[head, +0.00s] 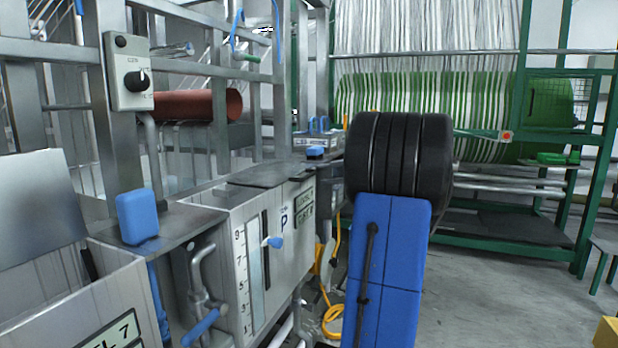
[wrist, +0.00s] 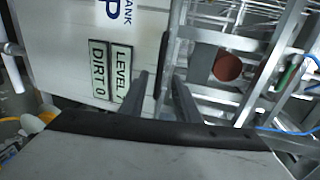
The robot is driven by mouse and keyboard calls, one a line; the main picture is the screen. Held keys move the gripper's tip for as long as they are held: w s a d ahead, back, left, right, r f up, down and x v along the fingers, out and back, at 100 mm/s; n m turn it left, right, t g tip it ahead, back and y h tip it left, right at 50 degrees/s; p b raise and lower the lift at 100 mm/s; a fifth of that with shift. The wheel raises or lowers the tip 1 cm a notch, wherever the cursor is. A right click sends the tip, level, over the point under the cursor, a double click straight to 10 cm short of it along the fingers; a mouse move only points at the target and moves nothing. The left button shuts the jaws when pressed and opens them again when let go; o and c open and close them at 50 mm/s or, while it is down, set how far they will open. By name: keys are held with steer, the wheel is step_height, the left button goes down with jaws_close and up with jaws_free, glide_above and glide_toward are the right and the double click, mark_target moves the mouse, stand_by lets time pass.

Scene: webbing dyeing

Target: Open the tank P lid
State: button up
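Tank P (head: 275,240) is a grey metal box with a level scale and a blue "P" in the head view. Its dark grey lid (head: 268,173) lies flat on top, closed. In the wrist view, the tank front (wrist: 70,35) fills the upper left, turned sideways, with LEVEL 7 and DIRT 0 plates. My gripper (wrist: 161,78) shows two dark fingers, spread apart with nothing visible between them. The fingers point towards the tank's top edge; whether they touch the lid cannot be told. In the head view my gripper is hidden behind my blue and black arm.
A tank (head: 70,300) at the lower left stands open, its lid (head: 38,222) raised. A control box (head: 129,75) hangs on the metal frame. A dark red roller (head: 205,105) lies behind. A green machine frame (head: 530,110) stands at the back right.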

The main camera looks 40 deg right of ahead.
mark_target(311, 175)
steer(key=x, duration=0.7)
jaws_close()
